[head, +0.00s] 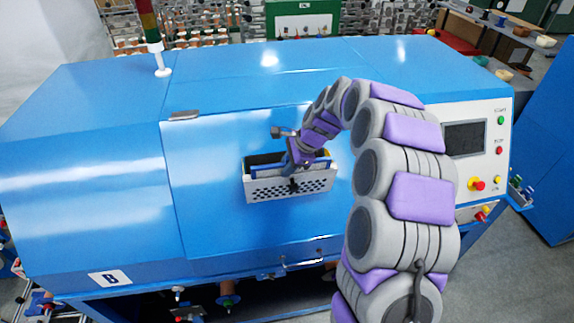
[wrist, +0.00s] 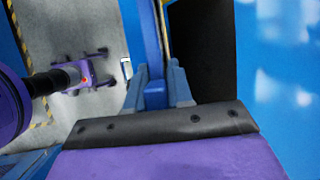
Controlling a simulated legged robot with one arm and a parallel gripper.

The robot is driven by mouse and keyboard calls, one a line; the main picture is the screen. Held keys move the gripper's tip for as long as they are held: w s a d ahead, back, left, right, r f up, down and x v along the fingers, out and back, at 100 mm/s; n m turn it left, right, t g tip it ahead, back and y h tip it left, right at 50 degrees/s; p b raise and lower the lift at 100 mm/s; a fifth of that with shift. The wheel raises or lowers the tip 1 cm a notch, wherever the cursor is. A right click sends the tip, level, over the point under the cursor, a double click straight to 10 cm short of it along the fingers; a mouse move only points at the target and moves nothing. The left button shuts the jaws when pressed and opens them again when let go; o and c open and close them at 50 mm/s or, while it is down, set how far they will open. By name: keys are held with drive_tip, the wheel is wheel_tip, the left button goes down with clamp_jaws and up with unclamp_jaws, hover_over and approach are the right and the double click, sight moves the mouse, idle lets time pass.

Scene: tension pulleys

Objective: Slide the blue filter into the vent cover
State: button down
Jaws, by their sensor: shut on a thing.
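The vent cover (head: 290,188) is a perforated grey metal box on the front of the blue machine, open at its top with a dark inside. The blue filter (head: 266,172) shows as a blue strip at the cover's open top, behind its front wall. My gripper (head: 293,172) is over the cover and shut on the filter. In the wrist view the filter (wrist: 150,40) stands edge-on between the two fingers (wrist: 155,90). The filter's lower part is hidden by the cover and my gripper, so I cannot tell how deep it sits.
The blue machine (head: 90,150) fills the middle of the head view. A control panel (head: 480,150) with a screen and buttons is at its right. A signal light (head: 150,25) stands on top. Shelves of spools are behind. The wrist view shows grey floor (wrist: 85,35) at left.

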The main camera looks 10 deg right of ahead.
drive_tip(key=shift+r, duration=0.35)
idle(0.7)
drive_tip(key=c, duration=0.9)
unclamp_jaws()
drive_tip(key=b+v, duration=0.3)
drive_tip(key=v, duration=1.4)
drive_tip(key=shift+w+d+r, duration=0.1)
drive_tip(key=shift+d, duration=0.05)
drive_tip(key=s+a+f+n+g+h+b, duration=0.2)
drive_tip(key=s+a+f+n+b, duration=0.3)
drive_tip(key=s+f+b, duration=0.6)
drive_tip(key=s+a+f+n+g+h+b, duration=0.1)
drive_tip(key=s+a+f+n+b, duration=0.2)
drive_tip(key=s+f+n+b, duration=0.9)
drive_tip(key=shift+g+h, duration=0.6)
drive_tip(key=shift+h, duration=0.3)
drive_tip(key=s+f, duration=0.4)
drive_tip(key=s, duration=0.2)
drive_tip(key=s+d+f+b, duration=0.1)
drive_tip(key=s+f, duration=0.4)
drive_tip(key=s, duration=0.1)
drive_tip(key=s+d+f, duration=0.1)
drive_tip(key=s+f, duration=0.3)
drive_tip(key=s, duration=0.2)
drive_tip(key=shift+s+d+f, duration=0.1)
drive_tip(key=shift+s+f, duration=0.05)
drive_tip(key=shift+f, duration=0.1)
